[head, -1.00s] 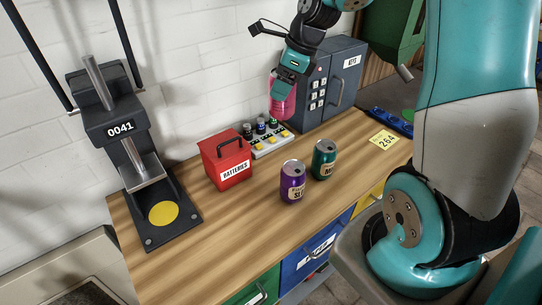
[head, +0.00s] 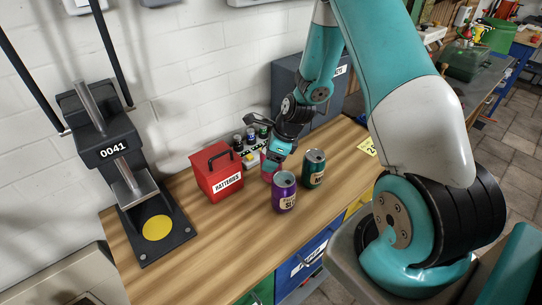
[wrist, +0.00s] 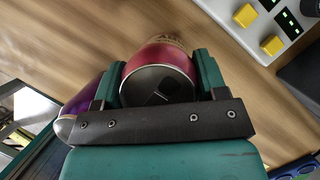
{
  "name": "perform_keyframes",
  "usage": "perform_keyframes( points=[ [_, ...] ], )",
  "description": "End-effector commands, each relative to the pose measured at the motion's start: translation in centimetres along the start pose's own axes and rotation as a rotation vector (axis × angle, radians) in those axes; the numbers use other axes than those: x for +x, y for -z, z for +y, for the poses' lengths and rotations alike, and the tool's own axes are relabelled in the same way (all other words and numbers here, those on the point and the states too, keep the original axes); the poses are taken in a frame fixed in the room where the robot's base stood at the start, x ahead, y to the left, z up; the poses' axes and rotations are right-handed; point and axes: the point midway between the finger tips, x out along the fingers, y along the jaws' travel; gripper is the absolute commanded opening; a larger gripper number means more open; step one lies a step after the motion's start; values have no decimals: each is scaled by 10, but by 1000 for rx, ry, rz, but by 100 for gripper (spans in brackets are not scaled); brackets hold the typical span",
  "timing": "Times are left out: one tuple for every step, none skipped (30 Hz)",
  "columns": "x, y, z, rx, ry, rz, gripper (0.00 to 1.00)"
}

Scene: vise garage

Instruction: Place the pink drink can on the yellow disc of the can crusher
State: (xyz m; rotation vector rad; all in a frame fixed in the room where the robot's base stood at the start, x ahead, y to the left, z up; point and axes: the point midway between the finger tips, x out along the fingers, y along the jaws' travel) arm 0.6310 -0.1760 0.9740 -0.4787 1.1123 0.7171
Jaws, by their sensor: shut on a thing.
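The pink can (head: 267,170) is held by my gripper (head: 273,158), low over the bench between the red box and the purple can. In the wrist view the pink can (wrist: 160,72) sits between both fingers, its top facing the camera. Whether its base touches the bench is hidden. The can crusher (head: 112,150), marked 0041, stands at the left end of the bench. Its yellow disc (head: 157,228) is bare and lies well to the left of my gripper.
A purple can (head: 284,193) stands just in front of the pink can, and a green can (head: 314,169) to its right. A red batteries box (head: 217,176) stands between the crusher and my gripper. The wooden bench (head: 225,235) is clear in front of the box.

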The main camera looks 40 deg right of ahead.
Motion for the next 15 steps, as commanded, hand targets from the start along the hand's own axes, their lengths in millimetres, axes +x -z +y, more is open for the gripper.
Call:
perform_keyframes(
  points=[
    [3, 1, 0, 0, 0, 0, 28],
    [4, 2, 0, -1, 1, 0, 28],
    [5, 2, 0, -1, 1, -1, 28],
    [5, 2, 0, -1, 1, -1, 28],
    [5, 2, 0, -1, 2, -1, 28],
    [5, 2, 0, -1, 2, -1, 28],
    [5, 2, 0, -1, 2, -1, 28],
    [5, 2, 0, -1, 2, -1, 28],
    [5, 2, 0, -1, 1, -1, 28],
    [6, 2, 0, -1, 1, -1, 28],
    [7, 3, 0, -1, 1, -1, 28],
    [8, 3, 0, -1, 1, -1, 28],
    [8, 3, 0, -1, 1, -1, 68],
    [8, 3, 0, -1, 1, -1, 75],
    [7, 3, 0, -1, 1, -1, 84]
  ],
)
